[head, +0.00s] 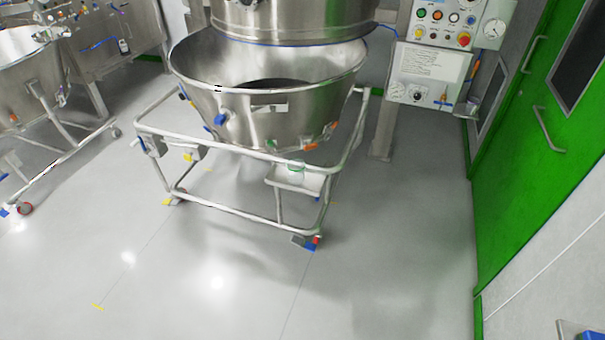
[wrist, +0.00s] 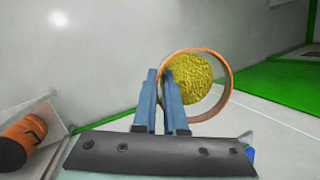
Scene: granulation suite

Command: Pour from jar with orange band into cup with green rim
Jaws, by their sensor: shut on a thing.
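In the wrist view, the blue fingers of my gripper (wrist: 159,75) are shut on the wall of an open jar with an orange band (wrist: 228,98) around its mouth. The jar's mouth faces the camera and shows yellow granules inside. Its outer body is mostly hidden. In the head view, a small, faint green rim shows at a pale tray on the cart; it may be the cup with green rim (head: 296,167), but it is too small to be sure. My gripper and the jar are not visible in the head view.
A steel bowl (head: 235,115) stands on a wheeled tubular cart (head: 230,212). A control panel (head: 440,60) and a green door (head: 545,130) are at right. An orange cylinder (wrist: 25,138) lies at lower left in the wrist view. The floor in front is clear.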

